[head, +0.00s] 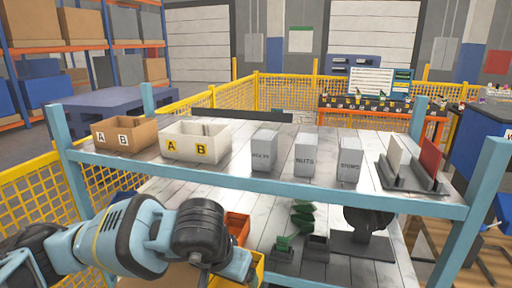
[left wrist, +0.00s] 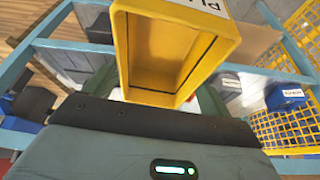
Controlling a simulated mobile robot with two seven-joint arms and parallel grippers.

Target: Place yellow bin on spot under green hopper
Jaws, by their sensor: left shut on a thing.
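The yellow bin (left wrist: 214,50) fills the upper middle of the left wrist view, its hollow inside facing the camera and part of a white label showing at its top. In the head view only a yellow piece of it (head: 259,268) shows at the lower middle, beyond my left gripper (head: 246,270). That gripper is shut on the bin; its fingertips are mostly hidden. Green angled pieces (head: 302,217), seemingly the green hopper, stand on the lower shelf to the right of the bin. The spot under them cannot be made out clearly. My right gripper is not in view.
The blue rack's upper shelf (head: 230,178) carries a cardboard bin (head: 124,134), a white bin (head: 194,141), several grey boxes (head: 305,156) and a panel stand. Below are an orange bin (head: 238,226), a dark small box (head: 317,247) and a dark round-topped stand (head: 364,225).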

